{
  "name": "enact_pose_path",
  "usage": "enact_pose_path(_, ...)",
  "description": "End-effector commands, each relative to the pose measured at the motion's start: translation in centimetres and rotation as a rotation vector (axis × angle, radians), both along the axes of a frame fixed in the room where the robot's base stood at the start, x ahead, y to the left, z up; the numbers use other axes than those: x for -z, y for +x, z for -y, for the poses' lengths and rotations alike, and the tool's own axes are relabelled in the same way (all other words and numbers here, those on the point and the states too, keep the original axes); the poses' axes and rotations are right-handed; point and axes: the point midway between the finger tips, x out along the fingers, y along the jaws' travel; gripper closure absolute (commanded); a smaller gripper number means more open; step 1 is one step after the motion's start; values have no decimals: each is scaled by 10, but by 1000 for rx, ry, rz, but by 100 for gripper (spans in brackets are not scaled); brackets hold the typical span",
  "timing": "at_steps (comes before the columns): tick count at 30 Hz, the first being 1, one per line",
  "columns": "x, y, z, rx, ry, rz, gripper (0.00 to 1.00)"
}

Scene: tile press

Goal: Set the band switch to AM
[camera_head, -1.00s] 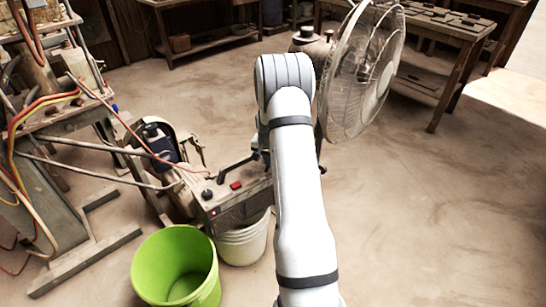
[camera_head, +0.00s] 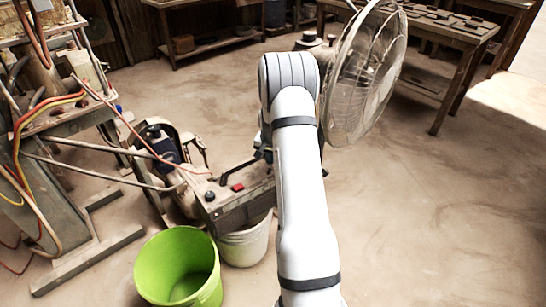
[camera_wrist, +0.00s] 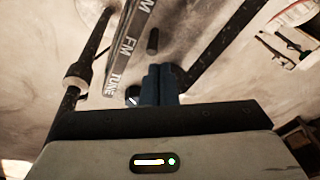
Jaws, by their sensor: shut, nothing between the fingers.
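In the wrist view my gripper (camera_wrist: 159,72) is shut and empty, its dark blue fingers together. A grey strip (camera_wrist: 126,45) lies just beyond and left of the fingertips, lettered "FM" and "TUNE". Another label at the top edge is cut off, with only an "M" readable. A short dark peg (camera_wrist: 152,40) stands right of the strip, ahead of the fingertips and apart from them in the picture. I cannot tell whether it is the band switch or which way the switch is set.
A dark rod with a thick collar (camera_wrist: 75,82) is left of the fingers. In the head view a large fan (camera_head: 365,75) stands right of my arm. A machine with a red button (camera_head: 237,187), a green bucket (camera_head: 160,285) and a white bucket (camera_head: 243,246) are left. Floor at right is clear.

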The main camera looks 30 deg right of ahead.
Motion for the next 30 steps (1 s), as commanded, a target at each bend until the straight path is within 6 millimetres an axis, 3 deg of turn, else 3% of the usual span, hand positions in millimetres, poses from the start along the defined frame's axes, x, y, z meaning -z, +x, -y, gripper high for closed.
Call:
enact_pose_path(15, -88, -7, 13, -1, 0, 0, 100)
enact_pose_path(30, -99, -9, 10, -13, -2, 1, 100)
